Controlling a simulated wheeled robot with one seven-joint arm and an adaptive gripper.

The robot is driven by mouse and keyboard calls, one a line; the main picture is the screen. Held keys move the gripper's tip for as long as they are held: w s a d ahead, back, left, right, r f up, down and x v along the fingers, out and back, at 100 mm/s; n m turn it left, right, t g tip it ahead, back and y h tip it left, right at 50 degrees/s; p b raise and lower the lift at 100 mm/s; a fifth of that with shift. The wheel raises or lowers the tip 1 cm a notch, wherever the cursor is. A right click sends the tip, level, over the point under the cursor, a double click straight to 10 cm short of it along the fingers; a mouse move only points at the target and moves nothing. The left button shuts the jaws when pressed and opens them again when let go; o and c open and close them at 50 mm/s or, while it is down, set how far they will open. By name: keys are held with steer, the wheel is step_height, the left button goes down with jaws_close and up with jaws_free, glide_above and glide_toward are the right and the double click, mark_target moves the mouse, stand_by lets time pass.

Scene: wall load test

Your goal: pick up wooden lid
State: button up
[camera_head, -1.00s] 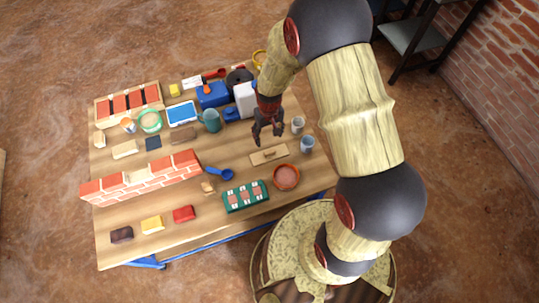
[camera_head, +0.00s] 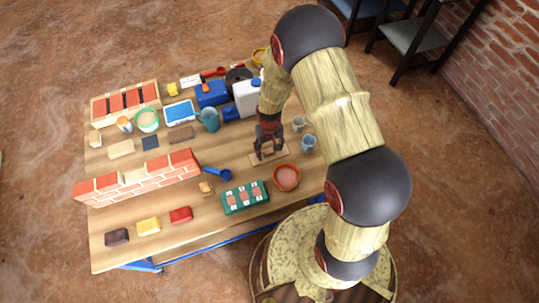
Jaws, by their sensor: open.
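The wooden lid (camera_head: 281,153) is a flat, light brown rectangular board lying on the workbench (camera_head: 180,227), right of centre. My gripper (camera_head: 268,153) points down directly over the lid, with its dark fingers apart around the middle of it. The fingers hide the small handle and part of the lid. I cannot tell whether the fingertips touch the lid.
An orange-red bowl (camera_head: 286,178) and a green tray (camera_head: 238,200) stand just in front of the lid. Two cups (camera_head: 308,143) (camera_head: 298,124) stand to its right. A blue scoop (camera_head: 220,174) lies to its left. A low brick wall (camera_head: 140,182) crosses the left half.

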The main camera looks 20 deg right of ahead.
steer(key=shift+r, duration=0.1)
steer(key=shift+c, duration=0.4)
steer(key=c, duration=1.1)
steer(key=shift+c, duration=0.3)
